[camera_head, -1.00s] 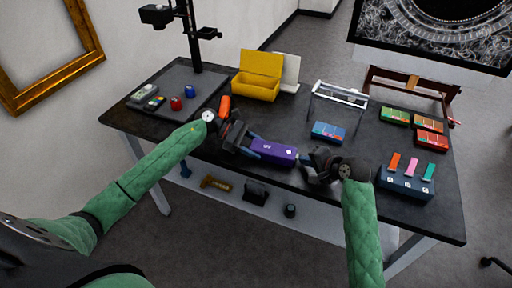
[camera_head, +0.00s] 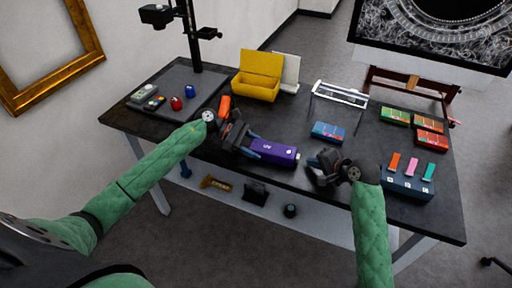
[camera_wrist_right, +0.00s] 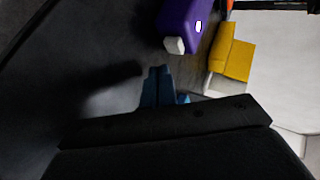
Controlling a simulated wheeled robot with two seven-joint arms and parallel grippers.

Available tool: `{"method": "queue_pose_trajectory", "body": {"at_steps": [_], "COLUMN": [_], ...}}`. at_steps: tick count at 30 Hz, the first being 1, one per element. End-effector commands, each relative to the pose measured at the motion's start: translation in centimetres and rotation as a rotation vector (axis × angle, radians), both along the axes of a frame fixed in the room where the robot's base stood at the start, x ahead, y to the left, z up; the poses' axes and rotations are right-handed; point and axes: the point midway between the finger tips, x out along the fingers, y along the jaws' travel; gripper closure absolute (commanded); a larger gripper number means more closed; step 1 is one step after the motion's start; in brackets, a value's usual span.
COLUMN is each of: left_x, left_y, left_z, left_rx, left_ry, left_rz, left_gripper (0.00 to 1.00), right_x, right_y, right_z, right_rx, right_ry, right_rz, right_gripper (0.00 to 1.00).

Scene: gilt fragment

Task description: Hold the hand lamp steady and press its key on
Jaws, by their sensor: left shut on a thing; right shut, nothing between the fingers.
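The hand lamp (camera_head: 276,151) is a purple box marked UV, held level over the front of the dark table. My left gripper (camera_head: 252,146) is shut on its left end. A small white spot shows on its face, and a pale tip (camera_wrist_right: 174,45) shows at its right end; I cannot tell which part is the key. My right gripper (camera_head: 316,166) is shut and empty, to the right of the lamp and apart from it. In the right wrist view its blue fingertips (camera_wrist_right: 158,76) are together, with a gap to the pale tip.
A yellow open box (camera_head: 256,86) stands behind the lamp. A blue box (camera_head: 328,132) and a metal stand (camera_head: 341,94) are at the back right. A blue rack (camera_head: 405,185) with coloured tags is right of my right gripper. A grey mat (camera_head: 176,85) lies left.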

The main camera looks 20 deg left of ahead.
Motion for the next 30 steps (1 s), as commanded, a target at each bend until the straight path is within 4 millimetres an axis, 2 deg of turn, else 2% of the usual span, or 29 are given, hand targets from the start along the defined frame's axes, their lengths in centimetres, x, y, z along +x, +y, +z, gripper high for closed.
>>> {"method": "queue_pose_trajectory", "body": {"at_steps": [15, 26, 27, 30], "left_x": [0.0, 0.0, 0.0, 0.0], "left_y": [0.0, 0.0, 0.0, 0.0], "left_z": [-0.1, -0.1, -0.1, -0.1], "left_rx": [0.0, 0.0, 0.0, 0.0], "left_ry": [0.0, 0.0, 0.0, 0.0], "left_rz": [0.0, 0.0, 0.0, 0.0], "left_gripper": [0.58, 0.58, 0.44, 0.24], "right_x": [0.2, 0.2, 0.2, 0.2], "right_y": [-4.2, -4.4, -4.4, -4.4], "right_z": [0.0, 0.0, 0.0, 0.0], "right_rx": [-0.002, -0.001, -0.001, -0.001], "right_ry": [0.0, -0.001, -0.001, -0.001], "right_rz": [-0.001, 0.0, 0.0, 0.0], "right_gripper": [1.0, 1.0, 1.0, 1.0]}}
